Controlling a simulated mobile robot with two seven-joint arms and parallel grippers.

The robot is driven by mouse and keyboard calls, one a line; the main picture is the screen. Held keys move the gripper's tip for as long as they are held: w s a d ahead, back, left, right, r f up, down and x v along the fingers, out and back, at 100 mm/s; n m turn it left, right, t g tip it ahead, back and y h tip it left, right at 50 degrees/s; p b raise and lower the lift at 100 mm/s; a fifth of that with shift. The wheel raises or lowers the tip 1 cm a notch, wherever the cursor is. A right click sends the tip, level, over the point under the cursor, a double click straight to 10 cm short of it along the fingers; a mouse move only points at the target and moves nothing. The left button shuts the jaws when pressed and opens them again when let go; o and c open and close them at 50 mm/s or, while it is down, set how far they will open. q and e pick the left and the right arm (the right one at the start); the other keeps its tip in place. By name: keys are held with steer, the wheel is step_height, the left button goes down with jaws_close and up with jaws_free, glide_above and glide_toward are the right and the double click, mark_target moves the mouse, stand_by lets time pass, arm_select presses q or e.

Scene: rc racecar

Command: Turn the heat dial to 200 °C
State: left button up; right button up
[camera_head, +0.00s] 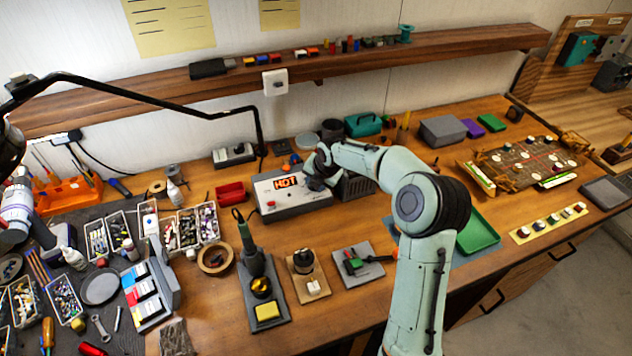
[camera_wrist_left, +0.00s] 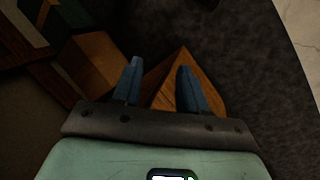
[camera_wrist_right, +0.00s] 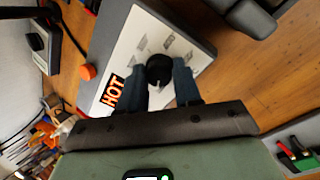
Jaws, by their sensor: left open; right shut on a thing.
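The heat dial is a round black knob (camera_wrist_right: 159,67) on the pale top of a grey box (camera_head: 290,203), which carries a lit orange HOT display (camera_head: 286,182). In the right wrist view a small light pointer shows at the knob's near edge, and faint grey labels surround it, too small to read. My right gripper (camera_wrist_right: 160,80) is shut on the dial, one blue finger on each side. In the head view the gripper hides the dial. My left gripper (camera_wrist_left: 160,68) is open and empty, with dark floor and wooden parts beyond its fingers.
A red bin (camera_head: 231,193) stands left of the box and a soldering iron stand (camera_head: 265,290) in front. A green tray (camera_head: 478,232) lies to the right.

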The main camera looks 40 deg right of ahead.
steer(key=shift+n, duration=0.6)
steer(key=o, duration=0.8)
steer(key=shift+c, duration=0.2)
arm_select(q)
steer(key=shift+s+f+b, duration=0.45)
steer(key=shift+s+f, duration=0.15)
steer(key=shift+s, duration=0.2)
arm_select(e)
steer(key=v, duration=1.3)
steer(key=shift+r, duration=0.2)
arm_select(q)
steer(key=shift+s, duration=0.15)
arm_select(e)
steer(key=shift+s+f, duration=0.1)
